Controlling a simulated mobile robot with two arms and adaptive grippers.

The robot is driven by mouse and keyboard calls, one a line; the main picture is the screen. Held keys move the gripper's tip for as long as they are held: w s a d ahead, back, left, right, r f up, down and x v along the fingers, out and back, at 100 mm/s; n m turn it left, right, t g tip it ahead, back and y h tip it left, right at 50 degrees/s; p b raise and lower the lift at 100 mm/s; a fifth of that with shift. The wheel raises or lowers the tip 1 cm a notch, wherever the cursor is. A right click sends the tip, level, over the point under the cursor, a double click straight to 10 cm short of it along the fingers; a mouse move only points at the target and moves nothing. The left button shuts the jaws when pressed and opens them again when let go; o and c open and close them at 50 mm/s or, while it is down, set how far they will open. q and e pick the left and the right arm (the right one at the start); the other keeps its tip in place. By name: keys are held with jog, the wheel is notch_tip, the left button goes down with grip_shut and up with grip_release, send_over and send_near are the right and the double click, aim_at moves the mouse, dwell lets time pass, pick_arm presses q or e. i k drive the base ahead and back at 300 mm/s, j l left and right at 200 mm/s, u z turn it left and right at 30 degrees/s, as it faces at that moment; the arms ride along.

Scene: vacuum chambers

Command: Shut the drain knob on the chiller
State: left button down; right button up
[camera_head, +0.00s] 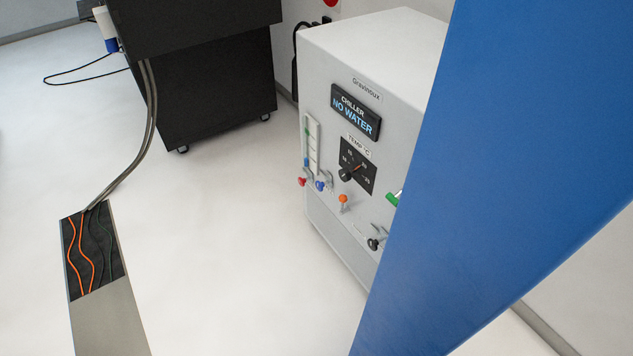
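The chiller (322,70) is a white box right of centre in the head view, with a display (356,112) reading "CHILLER NO WATER". Below the display is a black temperature dial (346,175). Low on its front are a red knob (302,182), a blue knob (321,185), an orange-tipped lever (343,199), a green handle (393,199) and a black knob (374,243). I cannot tell which one is the drain knob, as small labels are unreadable. The right part of the front is hidden. Neither gripper is in view.
A black cabinet on casters (215,105) stands left of the chiller. Hoses (147,120) run from it down to a floor channel (110,325) with orange and dark cables. A thin black cable (75,80) lies at the far left. The white floor between channel and chiller is clear.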

aim_at(302, 181)
jog(key=i+j+z, duration=0.2)
jog(key=z, duration=0.25)
jog(key=i+j+z, duration=0.15)
jog(key=j+z, duration=0.2)
jog(key=z, duration=0.15)
jog(key=i+j+z, duration=0.1)
jog(key=j+z, duration=0.35)
jog(key=l, duration=0.1)
